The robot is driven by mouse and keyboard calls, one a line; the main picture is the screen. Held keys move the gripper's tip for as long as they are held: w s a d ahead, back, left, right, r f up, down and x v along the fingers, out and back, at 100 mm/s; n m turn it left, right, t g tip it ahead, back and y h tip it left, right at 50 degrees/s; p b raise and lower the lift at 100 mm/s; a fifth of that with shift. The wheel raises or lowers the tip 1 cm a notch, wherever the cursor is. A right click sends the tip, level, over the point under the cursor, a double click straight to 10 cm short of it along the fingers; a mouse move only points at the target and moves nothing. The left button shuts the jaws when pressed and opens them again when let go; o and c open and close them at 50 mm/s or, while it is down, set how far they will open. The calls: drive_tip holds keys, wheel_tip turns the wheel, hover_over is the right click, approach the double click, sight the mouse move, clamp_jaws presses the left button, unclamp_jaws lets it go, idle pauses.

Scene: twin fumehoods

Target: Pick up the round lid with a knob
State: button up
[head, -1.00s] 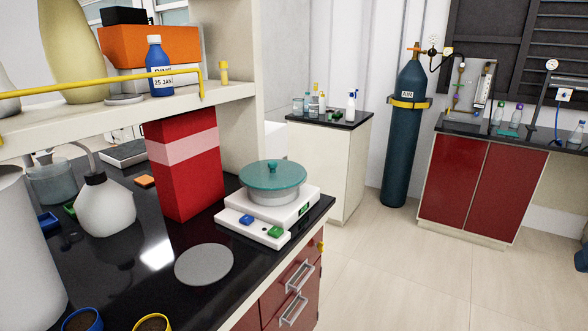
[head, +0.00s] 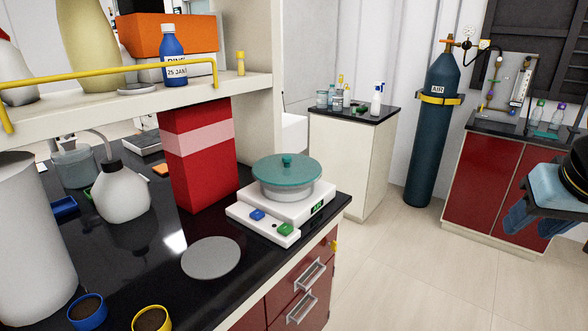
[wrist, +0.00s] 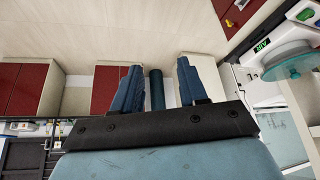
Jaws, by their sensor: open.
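The round teal lid with a knob (head: 287,171) rests on a pale round dish (head: 288,190) on the white balance (head: 290,213), near the right edge of the black bench. In the wrist view the lid (wrist: 290,66) is at the right edge, partly cut off. My gripper (head: 526,220) is at the far right of the head view, well away from the lid and over the floor side. In the wrist view its two blue fingers (wrist: 158,84) stand apart with nothing between them.
A red box (head: 198,160) stands left of the balance under a shelf (head: 130,110) with a yellow rail. A grey disc (head: 211,258) lies in front on the bench. A white bottle (head: 122,195) stands further left. The floor (head: 390,270) right of the bench is clear.

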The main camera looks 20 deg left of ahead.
drive_tip(key=shift+o, duration=1.3)
drive_tip(key=shift+w, duration=0.2)
drive_tip(key=shift+o, duration=0.5)
drive_tip(key=w+a+n+t, duration=0.1)
drive_tip(key=w+a, duration=0.2)
drive_tip(key=w, duration=0.3)
drive_tip(key=w+a+f+n+t, duration=0.1)
drive_tip(key=w+a+t, duration=0.1)
drive_tip(key=w, duration=0.4)
drive_tip(key=shift+w+a+f+y, duration=0.25)
drive_tip(key=shift+w+a+y, duration=0.15)
drive_tip(key=shift+a, duration=0.3)
drive_tip(key=n+t+y, duration=0.4)
drive_tip(key=n+y, duration=0.3)
drive_tip(key=y, duration=0.5)
approach(289, 160)
drive_tip(key=x, duration=0.3)
drive_tip(key=shift+x, duration=2.95)
